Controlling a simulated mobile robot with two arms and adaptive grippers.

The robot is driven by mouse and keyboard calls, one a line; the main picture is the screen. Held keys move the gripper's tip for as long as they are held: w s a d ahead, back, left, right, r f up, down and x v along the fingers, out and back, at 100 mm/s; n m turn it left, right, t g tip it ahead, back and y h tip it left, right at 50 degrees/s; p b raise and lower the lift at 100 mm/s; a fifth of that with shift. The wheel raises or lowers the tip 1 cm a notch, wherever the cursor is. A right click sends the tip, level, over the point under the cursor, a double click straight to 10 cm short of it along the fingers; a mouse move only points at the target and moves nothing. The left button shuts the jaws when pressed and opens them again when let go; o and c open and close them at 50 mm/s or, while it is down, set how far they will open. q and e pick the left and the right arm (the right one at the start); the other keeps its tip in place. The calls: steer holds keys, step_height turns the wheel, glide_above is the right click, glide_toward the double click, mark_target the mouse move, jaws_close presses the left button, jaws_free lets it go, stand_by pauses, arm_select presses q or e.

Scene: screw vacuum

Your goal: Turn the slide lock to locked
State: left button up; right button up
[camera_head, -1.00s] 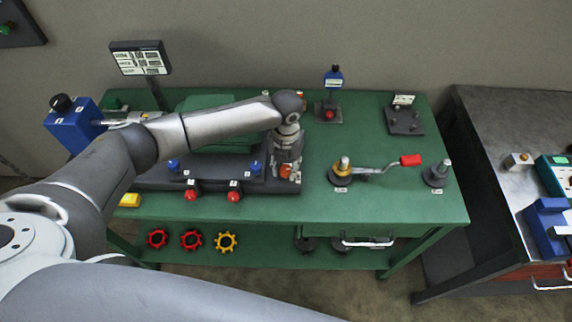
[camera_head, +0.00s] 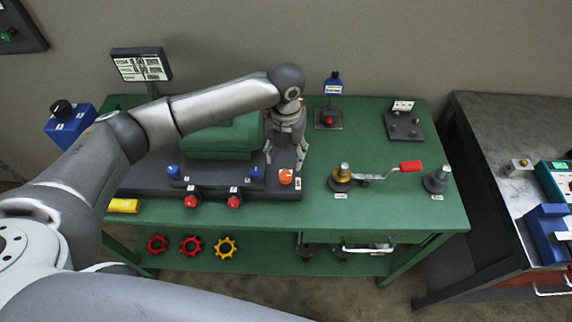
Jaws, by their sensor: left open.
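An orange knob (camera_head: 286,176), which may be the slide lock, sits at the right front end of the dark machine base (camera_head: 220,193) on the green table. A small label (camera_head: 298,183) is beside it, too small to read. My left gripper (camera_head: 285,160) points down just above and behind the knob in the picture. Its fingers are spread with nothing between them, and the knob looks clear of them. The knob's turned position cannot be told. My right gripper is not in view.
Blue knobs (camera_head: 256,173) and red knobs (camera_head: 233,202) line the base's front, left of the orange knob. A green block (camera_head: 215,140) stands behind them. To the right is a crank with a red handle (camera_head: 411,167). Table space between base and crank is clear.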

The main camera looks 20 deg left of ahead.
arm_select(q)
step_height(320, 180, up, 4)
steer(key=shift+f, duration=0.1)
stand_by(0.5)
